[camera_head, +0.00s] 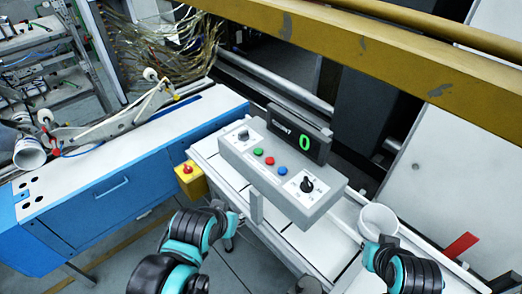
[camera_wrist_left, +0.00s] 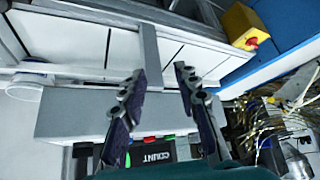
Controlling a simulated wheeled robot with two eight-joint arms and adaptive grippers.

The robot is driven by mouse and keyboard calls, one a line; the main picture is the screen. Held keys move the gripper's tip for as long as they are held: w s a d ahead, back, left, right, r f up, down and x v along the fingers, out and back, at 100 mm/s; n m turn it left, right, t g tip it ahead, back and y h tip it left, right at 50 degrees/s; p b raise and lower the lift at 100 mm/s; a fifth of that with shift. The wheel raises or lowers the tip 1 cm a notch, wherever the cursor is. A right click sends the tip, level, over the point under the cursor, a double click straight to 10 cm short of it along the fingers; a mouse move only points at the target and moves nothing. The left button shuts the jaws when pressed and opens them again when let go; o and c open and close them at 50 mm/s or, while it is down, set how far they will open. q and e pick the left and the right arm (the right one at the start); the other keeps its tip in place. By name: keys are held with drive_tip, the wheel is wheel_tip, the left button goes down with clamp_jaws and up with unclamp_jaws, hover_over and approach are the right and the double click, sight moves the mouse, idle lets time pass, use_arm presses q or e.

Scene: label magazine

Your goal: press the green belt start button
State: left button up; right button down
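The green button (camera_head: 257,152) is on the top face of a grey control box (camera_head: 236,152), left of a red button (camera_head: 269,161) and a blue button (camera_head: 282,170). My left gripper (camera_head: 226,212) is in front of the box, low and left of the buttons, not touching them. In the left wrist view its two fingers (camera_wrist_left: 158,75) are apart with nothing between them. The box appears upside down there, and the green button (camera_wrist_left: 169,137) shows small at its lower edge between the fingers. My right arm is at the lower right; its fingers are not clear.
A display (camera_head: 300,137) reading 0 stands behind the buttons. Knobs (camera_head: 307,185) sit at both ends of the box. A yellow box with a red button (camera_head: 190,179) is to the left. A white cup (camera_head: 378,221) stands near my right arm.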

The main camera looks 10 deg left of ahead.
idle(0.4)
use_arm(q)
clamp_jaws()
idle(1.1)
